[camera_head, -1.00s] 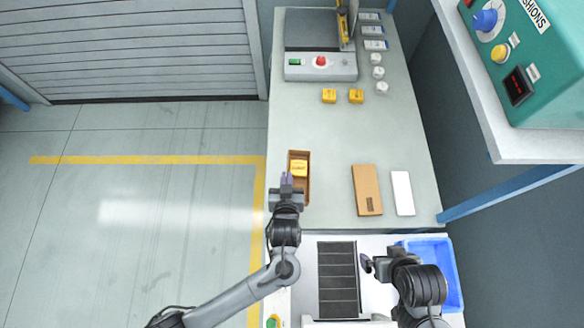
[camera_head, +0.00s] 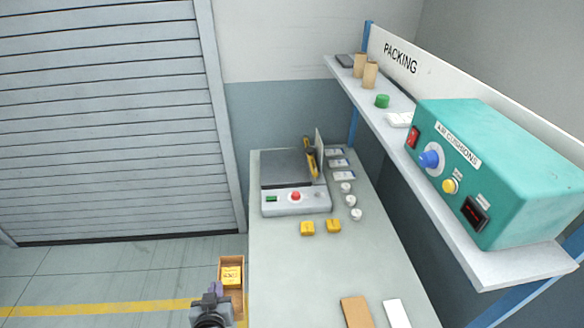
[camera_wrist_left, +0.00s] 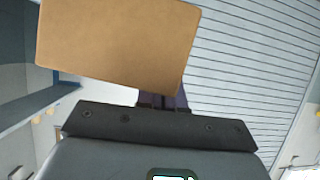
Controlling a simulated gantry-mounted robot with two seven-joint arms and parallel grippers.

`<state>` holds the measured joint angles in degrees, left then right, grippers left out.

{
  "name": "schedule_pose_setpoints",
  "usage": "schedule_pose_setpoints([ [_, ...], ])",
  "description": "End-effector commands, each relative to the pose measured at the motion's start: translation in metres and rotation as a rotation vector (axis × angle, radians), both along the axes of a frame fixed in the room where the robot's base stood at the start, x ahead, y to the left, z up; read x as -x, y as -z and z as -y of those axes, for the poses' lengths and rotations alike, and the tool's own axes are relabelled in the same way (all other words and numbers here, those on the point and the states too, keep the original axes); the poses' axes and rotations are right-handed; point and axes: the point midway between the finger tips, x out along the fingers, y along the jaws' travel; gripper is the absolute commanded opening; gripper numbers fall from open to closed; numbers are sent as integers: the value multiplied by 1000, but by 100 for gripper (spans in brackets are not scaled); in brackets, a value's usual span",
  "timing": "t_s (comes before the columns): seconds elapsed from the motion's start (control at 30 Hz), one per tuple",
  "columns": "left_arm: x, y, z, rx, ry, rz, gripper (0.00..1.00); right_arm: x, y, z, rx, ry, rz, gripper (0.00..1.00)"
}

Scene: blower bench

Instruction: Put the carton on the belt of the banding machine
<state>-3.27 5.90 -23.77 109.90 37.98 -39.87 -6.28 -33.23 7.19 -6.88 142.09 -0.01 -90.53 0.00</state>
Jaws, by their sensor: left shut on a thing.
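The carton (camera_head: 231,264) is an open brown box with a yellow item (camera_head: 231,275) inside. In the head view it shows at the lower left, just left of the bench's left edge, with the floor behind it. My left gripper (camera_head: 215,289) is shut on the carton at its near side. In the left wrist view a flat brown face of the carton (camera_wrist_left: 118,42) fills the upper left, beyond the purple fingers (camera_wrist_left: 163,99). My right gripper is out of view. I cannot pick out the banding machine's belt in the current views.
On the bench (camera_head: 290,270), a grey machine (camera_head: 296,200) with a red button stands at the back. Two yellow blocks (camera_head: 320,227) and several white rolls (camera_head: 350,201) are near it. A brown flat piece (camera_head: 357,312) lies in front. A shelf with a green box (camera_head: 490,170) overhangs at right.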

Motion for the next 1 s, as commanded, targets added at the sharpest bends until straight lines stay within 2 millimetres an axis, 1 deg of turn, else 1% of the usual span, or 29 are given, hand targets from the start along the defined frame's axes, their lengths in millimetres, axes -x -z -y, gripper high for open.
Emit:
schedule_pose_setpoints([
  [0.03, -4, -7, -7, 0, 9, 4, 0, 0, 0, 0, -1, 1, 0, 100],
  [0.13, -8, -16, -17, 0, 30, 3, 0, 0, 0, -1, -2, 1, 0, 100],
  [0.33, -13, -28, -27, 0, 79, 1, 0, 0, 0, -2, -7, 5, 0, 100],
  [0.5, -13, -33, -25, 0, 123, 2, 0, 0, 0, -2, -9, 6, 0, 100],
  [0.67, -10, -29, -11, 0, 178, 0, 0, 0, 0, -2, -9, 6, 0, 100],
  [0.73, -9, -37, -11, -3, 174, 2, 0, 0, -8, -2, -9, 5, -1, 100],
  [0.87, -5, -45, -10, -4, 173, 4, 0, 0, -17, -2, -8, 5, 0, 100],
  [1.0, 0, -58, -10, -7, 172, 8, 0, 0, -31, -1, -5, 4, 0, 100],
])
